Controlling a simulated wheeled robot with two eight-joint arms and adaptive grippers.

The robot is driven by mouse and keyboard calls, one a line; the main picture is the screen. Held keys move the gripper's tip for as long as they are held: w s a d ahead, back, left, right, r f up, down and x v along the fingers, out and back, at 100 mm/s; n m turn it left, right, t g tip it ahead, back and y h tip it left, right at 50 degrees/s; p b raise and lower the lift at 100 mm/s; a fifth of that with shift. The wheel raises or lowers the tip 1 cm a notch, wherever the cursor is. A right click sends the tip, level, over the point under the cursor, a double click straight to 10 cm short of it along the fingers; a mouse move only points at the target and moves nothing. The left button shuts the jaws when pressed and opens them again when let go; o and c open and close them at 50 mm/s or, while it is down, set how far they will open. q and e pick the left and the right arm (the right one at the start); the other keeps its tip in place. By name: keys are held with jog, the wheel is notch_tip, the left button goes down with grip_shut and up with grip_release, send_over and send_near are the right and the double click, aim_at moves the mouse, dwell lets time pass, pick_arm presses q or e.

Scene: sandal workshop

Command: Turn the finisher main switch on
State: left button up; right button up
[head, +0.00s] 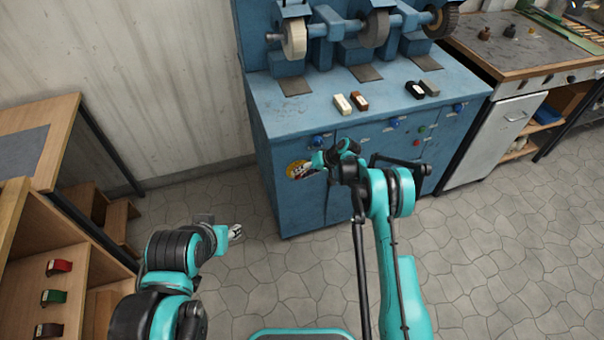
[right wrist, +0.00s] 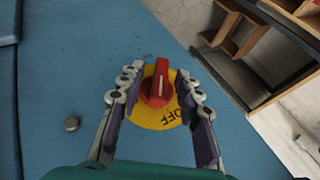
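The finisher (head: 360,117) is a blue cabinet with grinding and buffing wheels on top. Its main switch is a red rotary knob (right wrist: 157,84) on a round yellow plate (right wrist: 152,112), with the word OFF readable on the plate. In the head view the yellow plate (head: 299,170) is on the cabinet front, partly covered by my right gripper (head: 318,161). In the right wrist view my right gripper (right wrist: 160,82) is open, one finger on each side of the knob, with yellow showing between. My left gripper (head: 236,232) hangs over the floor, away from the cabinet; its opening is too small to judge.
Blue knobs and small red and green buttons (head: 420,129) are along the cabinet front. Brushes or blocks (head: 350,103) lie on its top. A wooden shelf unit (head: 30,250) stands at left, a metal-topped bench (head: 520,55) at right. The tiled floor around is clear.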

jog(key=v, duration=1.2)
jog(key=shift+w, duration=0.1)
